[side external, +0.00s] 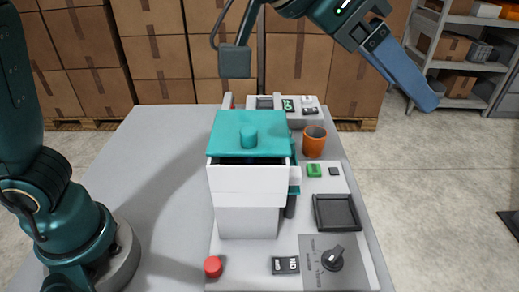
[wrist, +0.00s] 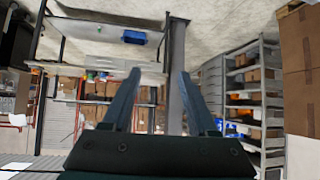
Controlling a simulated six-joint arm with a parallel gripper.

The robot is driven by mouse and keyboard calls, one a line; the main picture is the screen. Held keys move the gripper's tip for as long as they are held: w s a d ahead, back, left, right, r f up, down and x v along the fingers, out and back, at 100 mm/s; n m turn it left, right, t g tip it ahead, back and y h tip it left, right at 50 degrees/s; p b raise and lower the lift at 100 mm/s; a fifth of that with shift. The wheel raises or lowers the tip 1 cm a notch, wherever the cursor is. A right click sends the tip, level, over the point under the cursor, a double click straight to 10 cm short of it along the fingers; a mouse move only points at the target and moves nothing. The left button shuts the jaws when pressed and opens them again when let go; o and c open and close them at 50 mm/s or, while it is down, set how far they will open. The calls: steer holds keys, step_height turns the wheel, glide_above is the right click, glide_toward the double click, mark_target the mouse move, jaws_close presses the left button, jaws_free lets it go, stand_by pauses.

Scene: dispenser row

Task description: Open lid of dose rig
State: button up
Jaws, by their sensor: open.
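The dose rig (side external: 248,190) is a white box standing on a light grey board, in the middle of the side view. Its teal lid (side external: 228,127) lies flat on top, with a round teal knob (side external: 249,136) on it. A dark gap shows below the lid's front edge, above a white front panel (side external: 247,185). My gripper (side external: 425,98) is high at the upper right, well apart from the rig, with its fingers pointing down and right. The wrist view shows its two fingers (wrist: 160,75) spread with nothing between them; the rig is not in that view.
An orange cup (side external: 314,141), a green block (side external: 314,170), a dark tray (side external: 337,213) and a black dial (side external: 332,258) are right of the rig. A red button (side external: 213,266) is in front. The grey table (side external: 150,200) is clear at left. Shelves stand behind.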

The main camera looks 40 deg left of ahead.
step_height(320, 180, up, 6)
steer(key=w+d+t+h, duration=0.2)
steer(key=t+h, duration=0.1)
steer(key=shift+w+d+f+m, duration=0.15)
steer(key=shift+w+d+m, duration=0.1)
steer(key=shift+d+m, duration=0.05)
steer(key=n+g+y, duration=0.2)
steer(key=g+y, duration=0.5)
steer(key=g, duration=0.1)
glide_above(248, 131)
steer(key=w+d, duration=0.2)
steer(key=d, duration=0.4)
step_height(248, 131, down, 10)
steer(key=shift+a+r, duration=0.1)
steer(key=shift+r, duration=0.05)
steer(key=a+g, duration=0.1)
steer(key=a, duration=0.1)
steer(key=s+a+n+g+y, duration=0.2)
steer(key=a, duration=0.1)
steer(key=shift+a, duration=0.3)
steer(key=shift+a+f, duration=0.15)
steer(key=shift+f, duration=2.5)
